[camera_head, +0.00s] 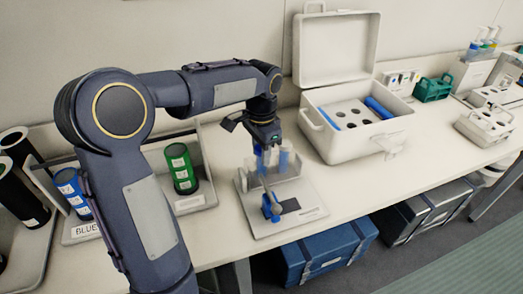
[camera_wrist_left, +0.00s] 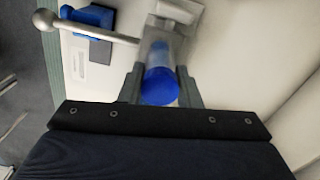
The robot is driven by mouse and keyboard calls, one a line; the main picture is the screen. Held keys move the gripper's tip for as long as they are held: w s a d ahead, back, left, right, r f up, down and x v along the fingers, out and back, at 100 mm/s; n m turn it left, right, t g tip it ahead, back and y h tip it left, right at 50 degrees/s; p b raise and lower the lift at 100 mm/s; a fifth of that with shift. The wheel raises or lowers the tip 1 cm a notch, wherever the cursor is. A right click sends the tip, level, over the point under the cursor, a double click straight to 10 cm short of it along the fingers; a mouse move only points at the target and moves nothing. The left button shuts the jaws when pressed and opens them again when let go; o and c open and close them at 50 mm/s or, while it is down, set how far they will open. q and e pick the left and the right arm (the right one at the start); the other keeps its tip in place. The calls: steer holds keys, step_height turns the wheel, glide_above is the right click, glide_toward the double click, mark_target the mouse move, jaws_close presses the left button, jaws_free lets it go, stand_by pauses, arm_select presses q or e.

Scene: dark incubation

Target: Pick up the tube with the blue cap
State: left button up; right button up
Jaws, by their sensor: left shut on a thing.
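My left gripper (camera_head: 262,143) comes down from above over a small white stand (camera_head: 300,222) on the bench. In the left wrist view its two grey fingers (camera_wrist_left: 160,84) are shut on the tube with the blue cap (camera_wrist_left: 161,88), one on each side. The blue cap faces the wrist camera, and the clear tube body runs away beyond it. In the head view, clear tubes (camera_head: 284,160) with bluish contents show under the gripper at the stand, and the gripper partly hides them. My right gripper is not in view.
A blue clamp with a ball-ended lever (camera_head: 274,208) sits at the stand's front. An open white box (camera_head: 312,118) with round holes and blue tubes stands right of it. A tray (camera_head: 208,198) with green and blue canisters is at left.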

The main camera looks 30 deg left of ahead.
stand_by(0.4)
arm_select(q)
steer(key=o, duration=1.1)
steer(key=shift+c, duration=0.2)
steer(key=shift+r, duration=0.1)
step_height(320, 180, up, 8)
steer(key=shift+f, duration=0.2)
